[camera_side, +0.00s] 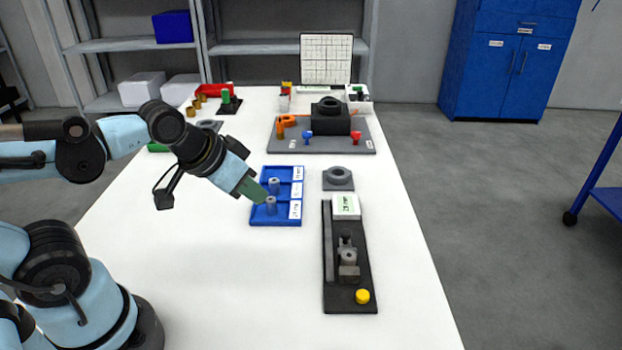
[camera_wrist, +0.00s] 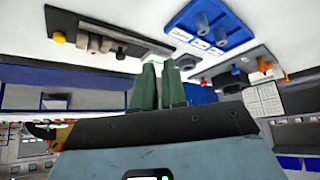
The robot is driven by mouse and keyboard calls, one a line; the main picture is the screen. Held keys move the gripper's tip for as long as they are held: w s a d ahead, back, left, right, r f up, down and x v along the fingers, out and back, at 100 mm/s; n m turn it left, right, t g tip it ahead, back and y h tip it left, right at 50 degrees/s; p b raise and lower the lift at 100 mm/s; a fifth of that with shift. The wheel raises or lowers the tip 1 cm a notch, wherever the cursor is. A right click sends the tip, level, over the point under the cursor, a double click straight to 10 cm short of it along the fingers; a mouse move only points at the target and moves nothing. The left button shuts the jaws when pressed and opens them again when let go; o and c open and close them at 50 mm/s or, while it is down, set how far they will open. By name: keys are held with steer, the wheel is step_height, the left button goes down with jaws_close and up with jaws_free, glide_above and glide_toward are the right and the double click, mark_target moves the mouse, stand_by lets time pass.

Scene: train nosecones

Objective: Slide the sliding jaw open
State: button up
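A long black fixture (camera_side: 336,292) lies on the white table, right of my gripper, with a grey rail along its left side. Grey jaw blocks (camera_side: 348,272) sit on it, close together around a small grey round part (camera_side: 348,256); I cannot tell which block is the sliding jaw or its exact gap. A yellow knob (camera_side: 362,296) is at the near end and a white labelled block (camera_side: 346,206) at the far end. The fixture also shows upper left in the wrist view (camera_wrist: 125,42). My gripper (camera_side: 255,192) has green fingers, slightly apart and empty (camera_wrist: 160,72), above the blue tray's left edge.
The blue tray (camera_side: 283,213) holds grey cylinders and white labels. A grey block with a ring (camera_side: 338,178) stands beyond the fixture. Farther back is a grey board (camera_side: 365,148) with a black block and coloured pegs. The near table is clear.

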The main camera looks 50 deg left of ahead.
mark_target(346, 231)
steer(key=shift+o, duration=1.2)
steer(key=shift+w+d+r, duration=0.15)
steer(key=shift+w+d, duration=0.05)
steer(key=shift+d, duration=0.05)
steer(key=o, duration=0.4)
steer(key=w+d+n+g, duration=0.1)
steer(key=w+d, duration=0.1)
steer(key=w+d+r+n, duration=0.1)
steer(key=w+d, duration=0.1)
steer(key=d, duration=0.1)
steer(key=shift+w+r+g, duration=0.1)
steer(key=shift+r+g, duration=0.1)
steer(key=shift+g, duration=0.2)
steer(key=w+d+n+g+y, duration=0.1)
steer(key=w+d+n+y, duration=0.1)
steer(key=w+d, duration=0.35)
steer(key=shift+n, duration=0.3)
steer(key=x, duration=0.4)
steer(key=s+d+x, duration=0.1)
steer(key=x, duration=0.3)
steer(key=f+x, duration=0.1)
steer(key=x, duration=0.3)
steer(key=shift+s+d, duration=0.2)
steer(key=shift+d, duration=0.1)
steer(key=shift+c, duration=0.4)
jaws_close()
